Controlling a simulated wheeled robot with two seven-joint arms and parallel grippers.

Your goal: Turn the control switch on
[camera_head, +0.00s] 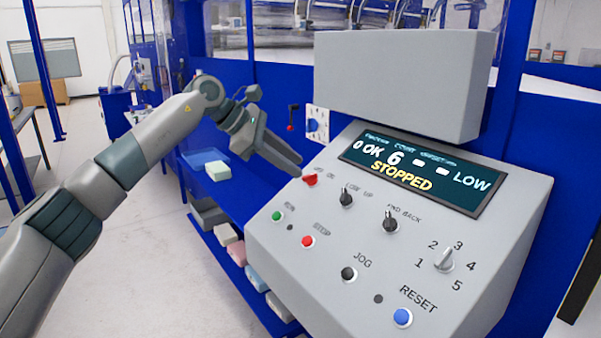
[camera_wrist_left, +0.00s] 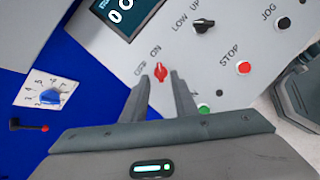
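The control switch is a red knob (camera_head: 311,179) marked OFF and ON, on the upper left of the sloped grey control panel (camera_head: 330,265). In the left wrist view the red knob (camera_wrist_left: 160,72) sits at the level of my fingertips, in the gap between them. My left gripper (camera_head: 297,170) reaches down to the panel's left edge beside the knob. In the wrist view its two fingers (camera_wrist_left: 162,84) are apart, one on each side of the knob, with nothing gripped. I cannot tell whether they touch the panel. My right gripper is not identifiable in view.
The display (camera_head: 420,175) reads STOPPED. Black knobs (camera_head: 347,196), a green button (camera_head: 277,216) and a red STOP button (camera_head: 307,241) are close by. A grey box (camera_head: 400,85) overhangs the panel. A blue rotary switch (camera_head: 314,125) is behind the gripper. Foam blocks (camera_head: 218,171) lie left.

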